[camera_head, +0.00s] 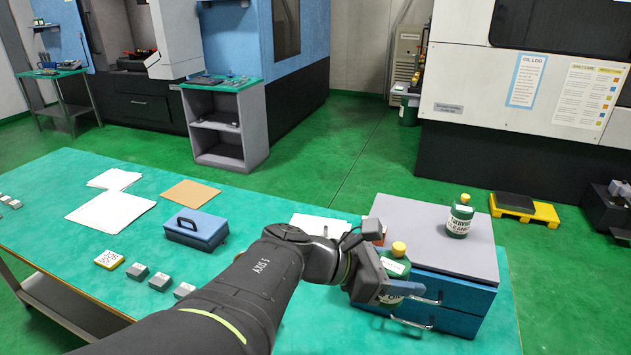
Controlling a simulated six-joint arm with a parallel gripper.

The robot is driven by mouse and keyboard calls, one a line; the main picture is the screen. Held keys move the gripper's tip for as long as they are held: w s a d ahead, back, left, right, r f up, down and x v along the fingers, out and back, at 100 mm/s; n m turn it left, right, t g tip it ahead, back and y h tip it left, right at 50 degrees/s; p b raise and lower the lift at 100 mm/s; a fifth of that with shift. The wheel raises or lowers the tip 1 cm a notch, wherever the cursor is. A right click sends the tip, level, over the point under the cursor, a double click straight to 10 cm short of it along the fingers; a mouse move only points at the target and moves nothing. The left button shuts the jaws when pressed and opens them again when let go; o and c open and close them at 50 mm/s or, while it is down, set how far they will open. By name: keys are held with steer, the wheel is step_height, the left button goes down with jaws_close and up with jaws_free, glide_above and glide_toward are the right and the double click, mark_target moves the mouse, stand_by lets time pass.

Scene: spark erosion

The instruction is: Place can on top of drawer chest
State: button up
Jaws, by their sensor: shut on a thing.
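The drawer chest (440,235) has a grey top and blue drawers with metal handles, and stands on the green table at the right. My gripper (388,287) is shut on a green can with a yellow cap (396,266). The held can looks roughly upright, in front of the chest's left front, with its cap seen against the grey top. Its lower part is partly hidden by my gripper. I cannot tell whether it touches the chest. A second green can with a yellow cap and white label (460,218) stands upright on the chest top, towards the right.
The green table (60,215) holds a blue toolbox (196,229), papers (110,210), a brown sheet (190,193) and several small blocks (160,281). White sheets (320,225) lie left of the chest. The middle and front of the chest top look free.

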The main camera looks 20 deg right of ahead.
steer(key=r, duration=0.7)
steer(key=shift+w+d+r, duration=0.15)
steer(key=shift+d+r, duration=0.05)
steer(key=shift+r, duration=0.2)
steer(key=w+d+n+t, duration=0.1)
steer(key=w+d+t, duration=0.1)
steer(key=w+d, duration=0.8)
steer(key=w+d+n+t, duration=0.15)
steer(key=w+d, duration=0.25)
steer(key=d, duration=1.1)
glide_above(405, 219)
step_height(405, 219, down, 12)
steer(key=shift+g, duration=0.25)
steer(key=shift+d+f, duration=0.1)
steer(key=shift+f, duration=2.1)
steer(key=shift+f, duration=0.1)
steer(key=o, duration=1.1)
steer(key=shift+o, duration=0.2)
